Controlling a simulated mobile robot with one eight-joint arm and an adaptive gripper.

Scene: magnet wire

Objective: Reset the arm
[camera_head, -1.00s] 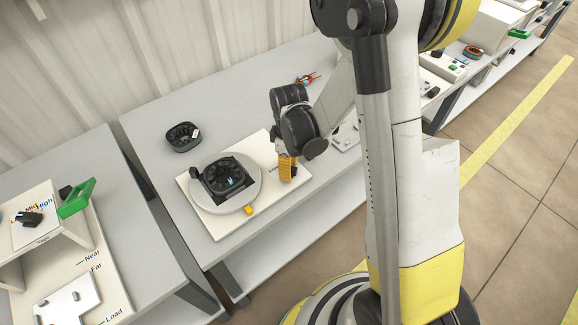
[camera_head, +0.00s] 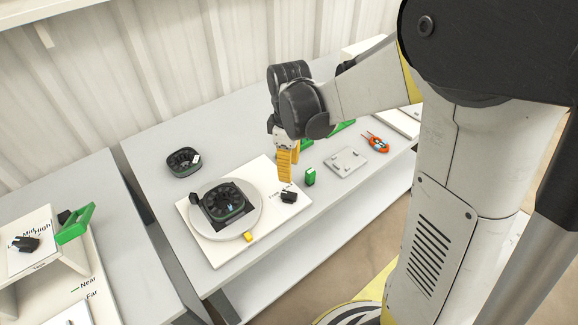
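My gripper (camera_head: 287,168) has yellow fingers that point down above the right part of a white board (camera_head: 222,252). The fingers appear close together, but their gap is not clear from this side. I see nothing between them. A small black block (camera_head: 289,197) is on the board just below and right of the fingertips, apart from them. A round grey turntable (camera_head: 252,197) on the board holds a black ring-shaped part (camera_head: 225,203).
Another black ring part (camera_head: 183,162) lies on the grey table (camera_head: 160,132). A small green block (camera_head: 310,177), a grey plate (camera_head: 345,162) and orange pliers (camera_head: 376,142) are to the right. A separate table (camera_head: 140,245) with a green handle (camera_head: 75,224) stands left.

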